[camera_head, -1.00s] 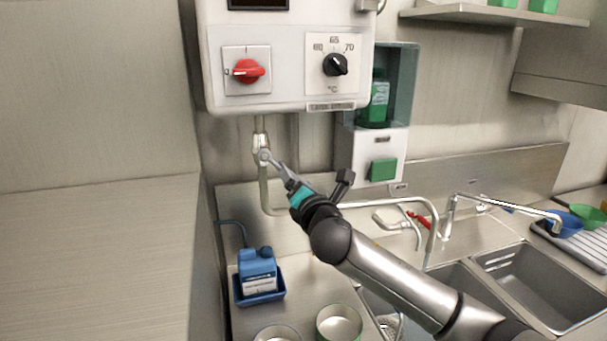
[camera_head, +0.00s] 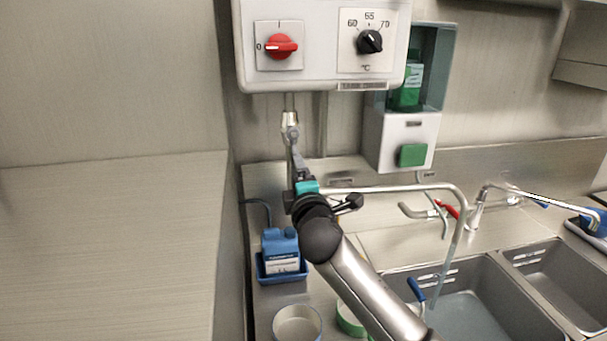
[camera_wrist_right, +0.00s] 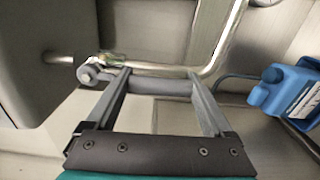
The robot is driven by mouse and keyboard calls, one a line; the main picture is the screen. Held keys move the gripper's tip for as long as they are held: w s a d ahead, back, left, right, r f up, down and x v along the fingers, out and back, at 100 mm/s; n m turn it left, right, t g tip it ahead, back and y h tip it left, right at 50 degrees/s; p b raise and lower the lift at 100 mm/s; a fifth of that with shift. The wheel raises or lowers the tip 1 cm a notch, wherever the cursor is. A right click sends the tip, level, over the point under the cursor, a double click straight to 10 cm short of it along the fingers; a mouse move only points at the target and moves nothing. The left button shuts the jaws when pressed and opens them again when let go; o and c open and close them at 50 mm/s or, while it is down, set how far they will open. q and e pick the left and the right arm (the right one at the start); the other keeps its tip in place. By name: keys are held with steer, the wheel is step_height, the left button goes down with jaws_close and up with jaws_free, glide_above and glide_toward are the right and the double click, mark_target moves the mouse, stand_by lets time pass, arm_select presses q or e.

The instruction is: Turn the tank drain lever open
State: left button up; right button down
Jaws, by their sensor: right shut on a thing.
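The tank drain lever (camera_head: 292,146) is a grey bar hanging steeply down from a valve under the white control box (camera_head: 320,75). In the wrist view the lever (camera_wrist_right: 160,84) lies across between my gripper's fingers, with its round pivot end at the left. My right gripper (camera_head: 297,163) is shut on the lever from below; it also shows in the wrist view (camera_wrist_right: 165,90). Its fingers stand well apart, one towards each end of the bar. In the head view my gripper hides the lever's lower end. My left gripper is not in view.
A bent steel pipe (camera_head: 400,188) runs right from behind my gripper, with a pale stream below its end over a sink (camera_head: 520,320). A blue canister (camera_head: 281,250) stands in a tray below. A green-buttoned dispenser (camera_head: 402,140) hangs right of the box.

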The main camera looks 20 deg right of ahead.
steer(key=shift+a+m, duration=0.25)
steer(key=shift+m, duration=0.05)
jaws_free()
steer(key=shift+w, duration=0.15)
steer(key=b+v, duration=0.1)
steer(key=v, duration=1.4)
steer(key=shift+f, duration=0.1)
stand_by(0.4)
